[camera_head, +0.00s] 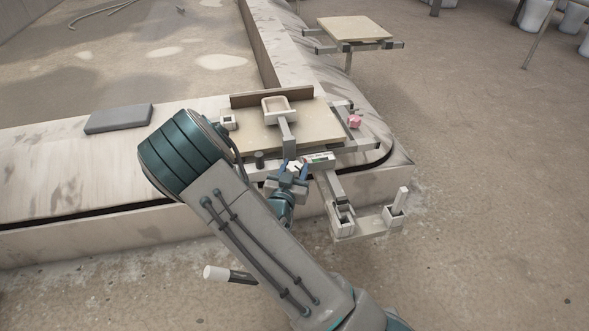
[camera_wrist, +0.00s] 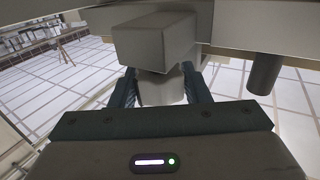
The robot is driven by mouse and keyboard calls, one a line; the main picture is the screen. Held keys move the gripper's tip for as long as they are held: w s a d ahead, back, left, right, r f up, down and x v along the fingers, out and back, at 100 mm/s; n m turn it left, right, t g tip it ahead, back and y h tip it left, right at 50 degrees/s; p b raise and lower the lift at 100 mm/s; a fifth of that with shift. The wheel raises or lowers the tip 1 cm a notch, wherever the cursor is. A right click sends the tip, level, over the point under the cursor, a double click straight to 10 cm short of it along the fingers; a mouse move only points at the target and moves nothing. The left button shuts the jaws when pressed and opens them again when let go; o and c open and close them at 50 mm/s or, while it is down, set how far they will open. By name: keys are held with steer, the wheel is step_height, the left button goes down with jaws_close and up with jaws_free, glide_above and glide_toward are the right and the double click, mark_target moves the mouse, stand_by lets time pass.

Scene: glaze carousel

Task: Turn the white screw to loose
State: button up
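My gripper (camera_head: 293,168) is at the front edge of a board fixture (camera_head: 312,126), below a grey arm that holds a shallow tray (camera_head: 270,103). In the wrist view, its two dark teal fingers (camera_wrist: 160,88) stand on either side of a white rounded piece (camera_wrist: 160,94), which looks like the white screw. The fingers appear to touch its sides. A grey block (camera_wrist: 155,42) sits just above and hides its top. In the head view a small white bit shows between the fingertips, but its turn position cannot be read.
A small panel with green and red marks (camera_head: 320,158) is right of my gripper. A dark knob (camera_head: 260,160) is to the left and hangs at right in the wrist view (camera_wrist: 265,74). A pink piece (camera_head: 354,121) and a bracket with white sockets (camera_head: 342,215) are farther right.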

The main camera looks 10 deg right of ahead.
steer(key=shift+f+n+y, duration=0.1)
steer(key=shift+n+y, duration=0.2)
steer(key=shift+y, duration=0.2)
steer(key=n+t+y+b, duration=0.1)
steer(key=n+y+b, duration=0.1)
steer(key=y, duration=0.1)
steer(key=shift+d+f+n+t+y, duration=0.1)
steer(key=shift+n+t+y, duration=0.2)
steer(key=shift+t+y, duration=0.1)
steer(key=n+y+b, duration=0.1)
steer(key=n+y, duration=0.1)
steer(key=y, duration=0.1)
steer(key=n+y+b, duration=0.1)
steer(key=n+y, duration=0.1)
steer(key=y, duration=0.1)
steer(key=shift+d+b, duration=0.1)
steer(key=shift+b, duration=0.3)
steer(key=n+g+y+b, duration=0.1)
steer(key=n+y, duration=0.1)
steer(key=y, duration=0.2)
steer(key=n+g+y+b, duration=0.1)
steer(key=n+y, duration=0.2)
steer(key=shift+r+g+y, duration=0.2)
steer(key=shift+g+y, duration=0.1)
steer(key=shift+y, duration=0.1)
steer(key=shift+a+n+y+b, duration=0.2)
steer(key=shift+n+y+b, duration=0.1)
steer(key=o, duration=1)
steer(key=shift+c, duration=0.2)
steer(key=shift+r, duration=0.1)
